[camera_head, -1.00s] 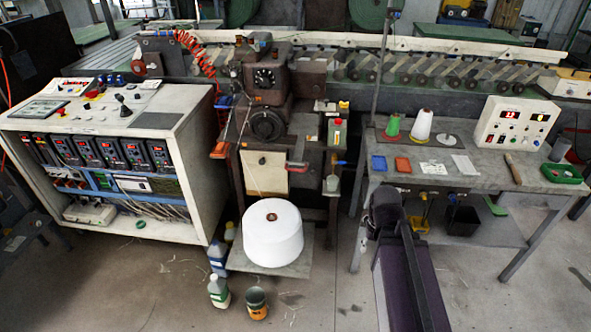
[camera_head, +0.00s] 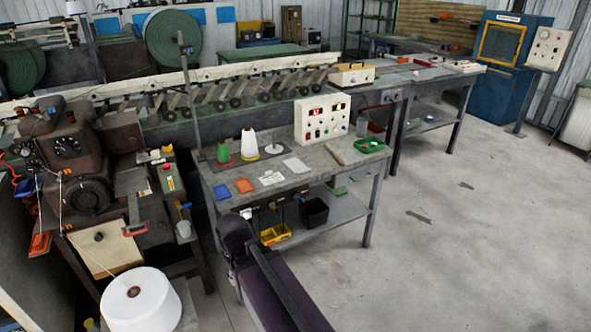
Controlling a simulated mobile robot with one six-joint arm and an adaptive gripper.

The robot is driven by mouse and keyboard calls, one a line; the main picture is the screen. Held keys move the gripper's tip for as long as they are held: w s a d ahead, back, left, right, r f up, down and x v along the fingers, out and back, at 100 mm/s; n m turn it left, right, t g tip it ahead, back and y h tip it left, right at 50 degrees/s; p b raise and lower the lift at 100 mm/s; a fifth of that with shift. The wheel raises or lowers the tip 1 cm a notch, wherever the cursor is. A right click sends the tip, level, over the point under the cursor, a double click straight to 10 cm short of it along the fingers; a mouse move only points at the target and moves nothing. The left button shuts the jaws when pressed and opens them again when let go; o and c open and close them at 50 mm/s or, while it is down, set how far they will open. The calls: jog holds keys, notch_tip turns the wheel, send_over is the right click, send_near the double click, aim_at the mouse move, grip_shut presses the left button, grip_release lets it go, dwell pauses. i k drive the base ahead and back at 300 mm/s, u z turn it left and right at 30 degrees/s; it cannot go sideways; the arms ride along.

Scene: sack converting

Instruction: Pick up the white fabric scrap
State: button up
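Two flat white pieces lie on the grey workbench (camera_head: 325,165). One is a plain pale piece (camera_head: 297,165), and the other is a white piece with small marks (camera_head: 271,178) to its left. I cannot tell which of them is the fabric scrap, as both are small from here. A blue square (camera_head: 221,191) and an orange square (camera_head: 244,185) lie to the left of them. My dark arm rises from the bottom edge in front of the bench. My gripper is not in view.
A green spool (camera_head: 223,152), a white cone (camera_head: 249,145) and a control box (camera_head: 322,118) stand along the bench's back. A green tray (camera_head: 369,145) sits at its right end. A large white bobbin (camera_head: 141,303) is at lower left. The floor (camera_head: 460,240) on the right is mostly clear.

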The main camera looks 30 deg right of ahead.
aim_at(294, 164)
jog(key=z, duration=0.05)
jog(key=i, duration=1.2)
jog(key=z, duration=0.7)
